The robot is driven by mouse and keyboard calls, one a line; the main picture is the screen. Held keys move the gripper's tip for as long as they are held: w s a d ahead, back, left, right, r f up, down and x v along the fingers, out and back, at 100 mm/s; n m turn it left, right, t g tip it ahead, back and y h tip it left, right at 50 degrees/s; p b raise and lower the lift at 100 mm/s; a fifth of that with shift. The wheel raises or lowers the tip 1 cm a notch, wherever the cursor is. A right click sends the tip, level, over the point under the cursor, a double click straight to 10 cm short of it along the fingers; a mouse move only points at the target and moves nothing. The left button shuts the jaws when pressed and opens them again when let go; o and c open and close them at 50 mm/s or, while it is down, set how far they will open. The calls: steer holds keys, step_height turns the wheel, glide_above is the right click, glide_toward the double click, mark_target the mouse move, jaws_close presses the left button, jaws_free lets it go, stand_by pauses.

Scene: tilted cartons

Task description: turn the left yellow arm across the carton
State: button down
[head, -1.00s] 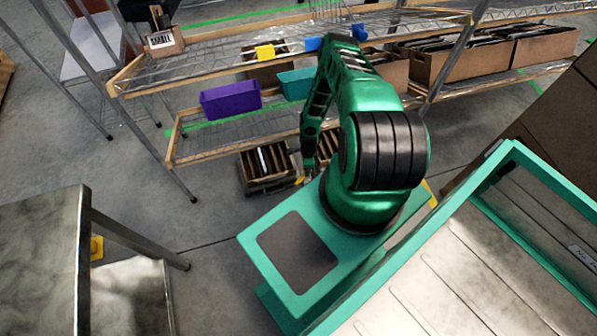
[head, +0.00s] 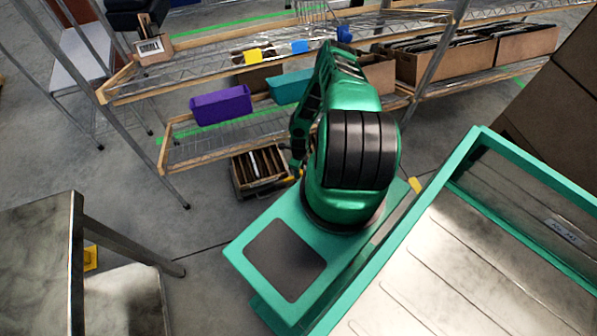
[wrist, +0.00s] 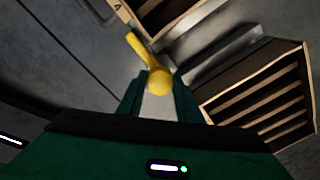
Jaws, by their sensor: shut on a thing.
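The yellow arm (wrist: 141,50) shows in the wrist view as a short bar with a rounded knob at its near end. My gripper (wrist: 160,80) is shut on it at the knob, with one finger on each side. A slotted wooden carton (wrist: 258,97) lies to the right in the wrist view, and part of another wooden box (wrist: 168,14) shows at the top. In the head view a slatted carton (head: 236,180) sits on the floor below the shelf, tilted. My gripper is beside its right side, mostly hidden by my arm, with a small yellow bit (head: 290,177) there.
A wire shelf (head: 215,150) stands behind the carton, holding a purple bin (head: 221,105), a teal bin (head: 290,88) and brown boxes (head: 455,62). A metal table (head: 35,245) is at the left. Grey floor (head: 195,222) is clear between table and carton.

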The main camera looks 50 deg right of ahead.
steer(key=shift+w, duration=0.2)
steer(key=c, duration=1.3)
jaws_free()
steer(key=shift+o, duration=0.2)
steer(key=shift+s, duration=0.1)
step_height(320, 180, up, 11)
steer(key=shift+f, duration=0.15)
